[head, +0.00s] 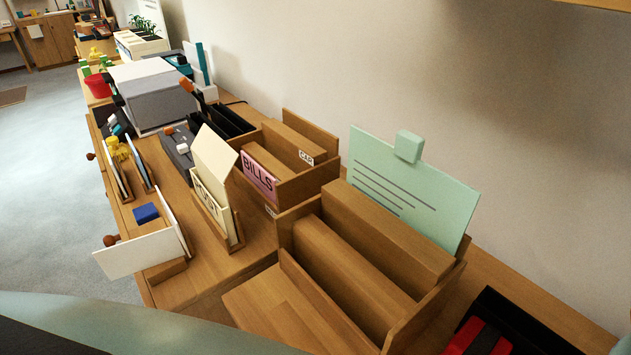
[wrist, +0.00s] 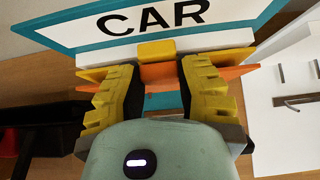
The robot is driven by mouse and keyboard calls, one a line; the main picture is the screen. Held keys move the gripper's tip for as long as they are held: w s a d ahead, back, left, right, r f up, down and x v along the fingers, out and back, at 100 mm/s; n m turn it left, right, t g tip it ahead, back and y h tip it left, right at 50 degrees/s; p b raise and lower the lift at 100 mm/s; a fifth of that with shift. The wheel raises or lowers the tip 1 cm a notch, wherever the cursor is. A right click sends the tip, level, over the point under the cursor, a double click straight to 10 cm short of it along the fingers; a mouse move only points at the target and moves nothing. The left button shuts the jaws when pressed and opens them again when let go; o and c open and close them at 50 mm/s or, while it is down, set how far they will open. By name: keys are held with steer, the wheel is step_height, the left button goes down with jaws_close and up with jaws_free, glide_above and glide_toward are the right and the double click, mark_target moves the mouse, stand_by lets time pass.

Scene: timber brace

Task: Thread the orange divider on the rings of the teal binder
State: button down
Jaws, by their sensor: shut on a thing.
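In the wrist view my gripper (wrist: 157,66) is shut on an orange divider (wrist: 160,77), seen nearly edge-on, with its ends showing outside both yellow fingers. A yellow tab-like block (wrist: 157,50) shows between the fingertips. Just beyond stands a teal-edged panel (wrist: 245,42) with a white label reading CAR; it looks like the teal binder, but I cannot tell for sure. Thin metal prongs (wrist: 296,100) stand on a white surface at the right, apart from the divider; I cannot tell whether they are the binder's rings. My gripper is outside the head view.
In the head view, a wooden stepped rack (head: 340,265) holds a pale green sheet (head: 415,190). A BILLS card (head: 259,178), a grey box (head: 152,95) and white panels (head: 137,253) crowd the bench. A black and red object (head: 487,338) lies at lower right. The wall bounds the back.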

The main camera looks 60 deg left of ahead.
steer(key=shift+g, duration=0.5)
steer(key=shift+w+b, duration=0.1)
steer(key=shift+b, duration=0.4)
stand_by(0.7)
steer(key=shift+c, duration=0.3)
jaws_free()
stand_by(0.4)
